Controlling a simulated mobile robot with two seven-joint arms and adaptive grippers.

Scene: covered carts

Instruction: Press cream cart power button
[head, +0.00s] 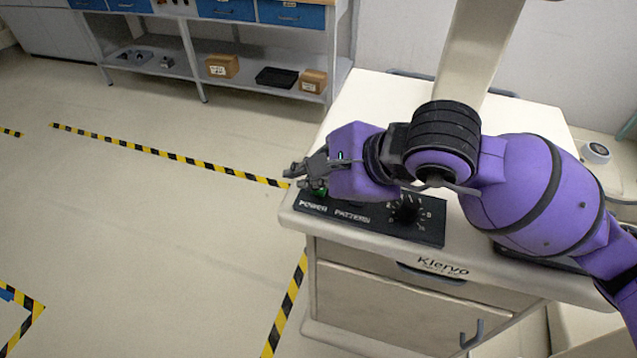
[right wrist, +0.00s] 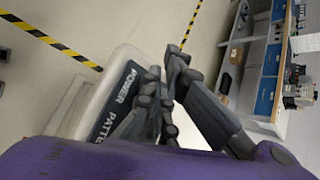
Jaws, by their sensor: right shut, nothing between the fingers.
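The cream cart (head: 350,110) stands right of centre in the head view, with "Klervo" on its front. A black control panel (head: 385,226) on its top front edge is marked POWER and PATTERN and carries a black dial (head: 408,210). A bit of green, likely the power button (head: 320,193), shows just above the word POWER, mostly hidden by my right gripper (head: 300,178). The right gripper is shut and empty, its fingertips over the panel's left end. Contact with the button cannot be told. The right wrist view shows the fingers (right wrist: 168,75) beside the panel (right wrist: 122,95).
A workbench (head: 215,50) with blue drawers and boxes on its lower shelf stands at the back left. Yellow-black tape (head: 160,152) marks the floor. A pale surface with a small round device (head: 597,151) is at the right. The floor left of the cart is clear.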

